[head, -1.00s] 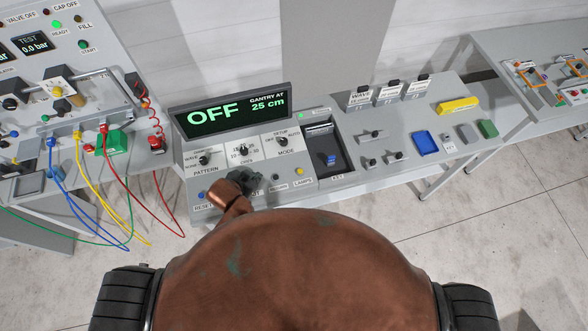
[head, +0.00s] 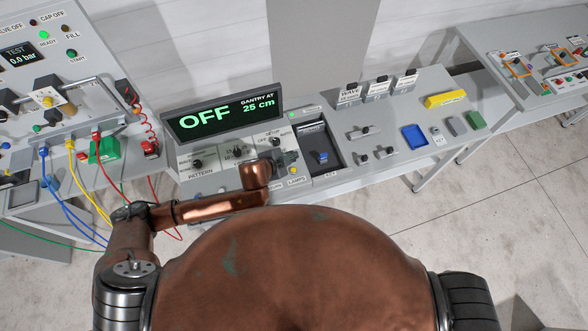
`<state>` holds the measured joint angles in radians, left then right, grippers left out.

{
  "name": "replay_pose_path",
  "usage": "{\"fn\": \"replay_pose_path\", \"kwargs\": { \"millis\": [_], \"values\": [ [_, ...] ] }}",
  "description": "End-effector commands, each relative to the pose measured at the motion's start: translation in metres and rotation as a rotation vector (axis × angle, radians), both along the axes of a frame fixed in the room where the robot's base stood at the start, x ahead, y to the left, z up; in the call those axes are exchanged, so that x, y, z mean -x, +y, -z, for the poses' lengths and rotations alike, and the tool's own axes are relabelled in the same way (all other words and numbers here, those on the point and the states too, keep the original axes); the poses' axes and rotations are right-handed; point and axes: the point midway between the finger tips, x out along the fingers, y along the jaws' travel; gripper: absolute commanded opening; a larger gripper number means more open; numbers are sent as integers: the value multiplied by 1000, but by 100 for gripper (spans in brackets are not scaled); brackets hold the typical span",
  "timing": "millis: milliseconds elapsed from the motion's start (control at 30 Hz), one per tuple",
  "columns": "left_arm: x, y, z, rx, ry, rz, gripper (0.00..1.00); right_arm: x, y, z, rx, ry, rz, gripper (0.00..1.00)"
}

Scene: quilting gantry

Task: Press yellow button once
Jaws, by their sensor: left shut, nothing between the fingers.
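The yellow button (head: 293,171) is on the sloped console (head: 228,179), just above the LAMPS label. It is small and partly hidden by my left gripper. My left gripper (head: 288,160) is shut and empty, right at the button. I cannot tell whether its tips touch the button. My left arm reaches in from the lower left across the console front. The display (head: 222,114) reads OFF and "GANTRY AT 25 cm". My right gripper is not in view.
The PATTERN and MODE knobs are left of the gripper. A dark tray (head: 325,165) with a blue piece is just right of it. A yellow block (head: 446,99) and a blue tray (head: 414,138) are farther right. Coloured cables hang from the left panel.

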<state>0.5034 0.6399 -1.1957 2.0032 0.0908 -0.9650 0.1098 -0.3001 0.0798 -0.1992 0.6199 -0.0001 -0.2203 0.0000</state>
Motion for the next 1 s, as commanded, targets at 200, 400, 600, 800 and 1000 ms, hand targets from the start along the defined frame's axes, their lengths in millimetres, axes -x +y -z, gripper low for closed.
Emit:
{"fn": "replay_pose_path", "kwargs": {
  "millis": [200, 400, 600, 800, 1000],
  "values": [
    [0, 0, 9, 0, 0, 0, 0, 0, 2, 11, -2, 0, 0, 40],
    [0, 0, 30, -1, 0, -1, 0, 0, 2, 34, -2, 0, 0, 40],
    [0, 1, 55, -1, 1, -2, 0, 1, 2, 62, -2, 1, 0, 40],
    [1, 1, 77, 0, 3, -3, 0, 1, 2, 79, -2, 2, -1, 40],
    [0, 0, 87, 1, 1, -1, 0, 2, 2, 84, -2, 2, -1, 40]
  ]
}}
